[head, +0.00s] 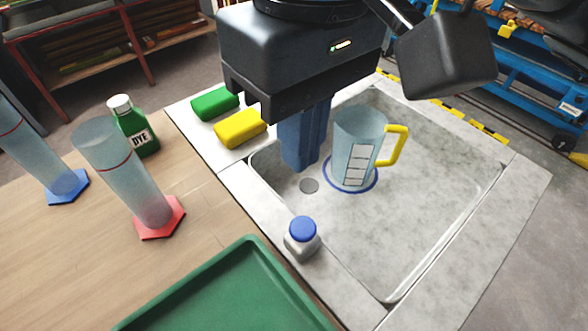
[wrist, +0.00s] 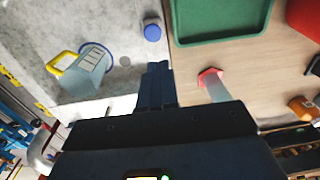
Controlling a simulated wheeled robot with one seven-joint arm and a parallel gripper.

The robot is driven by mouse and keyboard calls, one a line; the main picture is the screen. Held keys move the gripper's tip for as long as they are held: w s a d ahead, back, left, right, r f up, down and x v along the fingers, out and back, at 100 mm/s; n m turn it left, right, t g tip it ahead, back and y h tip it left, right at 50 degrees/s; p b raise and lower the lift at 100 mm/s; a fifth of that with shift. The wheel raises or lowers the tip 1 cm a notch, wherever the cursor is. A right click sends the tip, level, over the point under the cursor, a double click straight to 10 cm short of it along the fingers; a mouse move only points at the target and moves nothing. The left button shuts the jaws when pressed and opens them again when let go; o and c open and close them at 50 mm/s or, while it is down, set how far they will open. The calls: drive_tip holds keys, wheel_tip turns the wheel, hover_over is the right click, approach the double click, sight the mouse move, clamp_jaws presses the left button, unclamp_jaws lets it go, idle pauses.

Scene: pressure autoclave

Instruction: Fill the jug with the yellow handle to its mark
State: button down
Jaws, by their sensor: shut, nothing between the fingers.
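The jug (head: 343,137) is clear bluish with a yellow handle (head: 394,147) and a white scale strip. It stands upright on a blue ring (head: 374,184) in the grey sink (head: 430,170). I cannot make out any water level in it. The jug also shows in the wrist view (wrist: 93,66). My gripper (head: 300,166) is shut and empty, its blue fingers pointing down just left of the jug and apart from it. The fingers also show in the wrist view (wrist: 158,66). A small grey fitting with a blue cap (head: 302,229) stands on the sink's near-left rim.
Green (head: 214,103) and yellow (head: 240,128) blocks lie on the rim behind my gripper. A green dye bottle (head: 136,132), a red-based cylinder (head: 135,185) and a blue-based cylinder (head: 68,186) stand left. A green tray (head: 230,290) lies in front. The sink's right side is clear.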

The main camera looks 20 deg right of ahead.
sight(303, 229)
drive_tip(key=shift+w+d+r, duration=0.1)
drive_tip(key=shift+w+d, duration=0.1)
drive_tip(key=shift+d, duration=0.25)
wheel_tip(303, 229, down, 14)
drive_tip(key=shift+f+b, duration=0.1)
drive_tip(key=shift+b, duration=0.65)
drive_tip(key=shift+s+f+b, duration=0.15)
drive_tip(key=shift+f+b, duration=0.25)
drive_tip(key=shift+f, duration=1)
idle(1.8)
